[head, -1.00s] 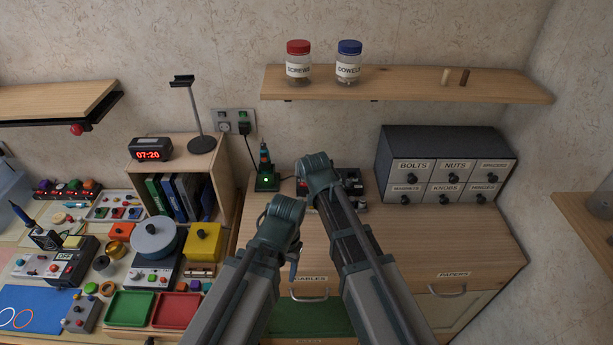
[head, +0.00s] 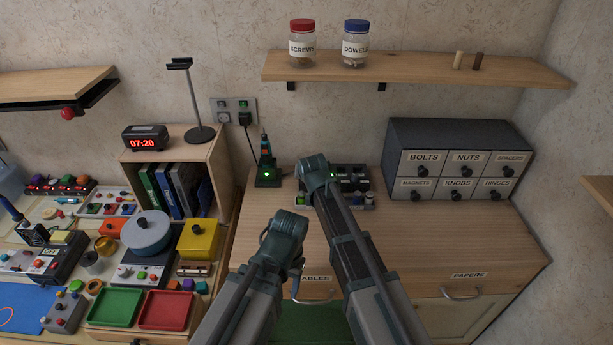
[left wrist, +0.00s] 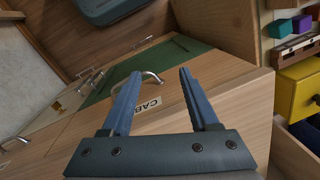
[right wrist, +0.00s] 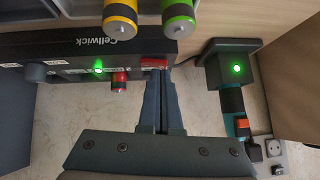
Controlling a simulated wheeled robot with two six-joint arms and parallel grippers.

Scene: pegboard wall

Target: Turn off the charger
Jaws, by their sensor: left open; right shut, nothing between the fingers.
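The black charger marked Cellwick (right wrist: 55,47) sits on the drawer cabinet top against the wall; the head view shows it (head: 350,172), partly hidden by my right arm. A green light glows on its face. A red switch (right wrist: 154,62) is at its end next to the cradle in the right wrist view. My right gripper (right wrist: 162,72) is shut and empty, its tips at the red switch; whether they touch I cannot tell. A yellow battery (right wrist: 120,18) and a green battery (right wrist: 179,18) stand out beside it. My left gripper (left wrist: 158,80) is open and empty, before the cabinet's front.
A green-lit cradle holding a screwdriver (head: 266,165) stands left of the charger. A wall outlet (head: 226,108) with a plug is behind. A labelled drawer unit (head: 455,160) stands right. A shelf (head: 420,66) with jars hangs above. Cabinet top between is clear.

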